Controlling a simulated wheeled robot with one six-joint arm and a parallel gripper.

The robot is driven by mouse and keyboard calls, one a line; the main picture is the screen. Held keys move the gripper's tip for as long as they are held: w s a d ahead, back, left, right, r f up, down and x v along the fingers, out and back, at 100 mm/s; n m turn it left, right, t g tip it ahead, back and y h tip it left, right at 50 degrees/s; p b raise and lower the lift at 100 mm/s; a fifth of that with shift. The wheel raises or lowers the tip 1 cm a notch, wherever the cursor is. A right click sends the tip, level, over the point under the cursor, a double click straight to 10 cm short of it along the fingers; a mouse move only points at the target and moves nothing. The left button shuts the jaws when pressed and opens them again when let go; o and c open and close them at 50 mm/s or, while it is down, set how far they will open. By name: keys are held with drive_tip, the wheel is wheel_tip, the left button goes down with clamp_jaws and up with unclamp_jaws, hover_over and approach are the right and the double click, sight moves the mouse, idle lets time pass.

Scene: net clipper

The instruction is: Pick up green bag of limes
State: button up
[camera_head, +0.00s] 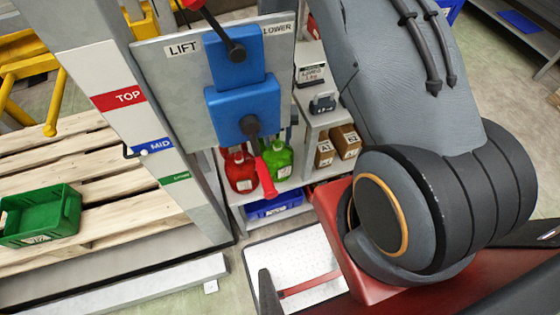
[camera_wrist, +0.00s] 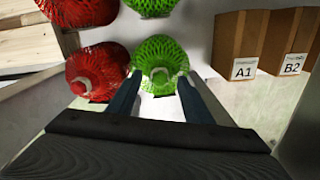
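A green net bag (camera_wrist: 160,52) of limes lies on a white shelf in the wrist view, its tied pale end facing me. My gripper (camera_wrist: 159,80) is open, with one finger at each side of the bag's near end. I cannot tell whether the fingers touch the net. A second green bag (camera_wrist: 152,6) lies behind it, cut by the top edge. In the head view a green bag (camera_head: 279,160) shows on the shelf below the blue lever boxes. My gripper cannot be made out there.
Red net bags (camera_wrist: 97,70) lie close left of the green bag. Brown boxes marked A1 (camera_wrist: 238,48) and B2 (camera_wrist: 292,45) stand to the right. In the head view, a red-handled lever (camera_head: 264,176) hangs before the bags, and a green crate (camera_head: 66,214) sits on a pallet.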

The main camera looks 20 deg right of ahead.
clamp_jaws()
idle(1.2)
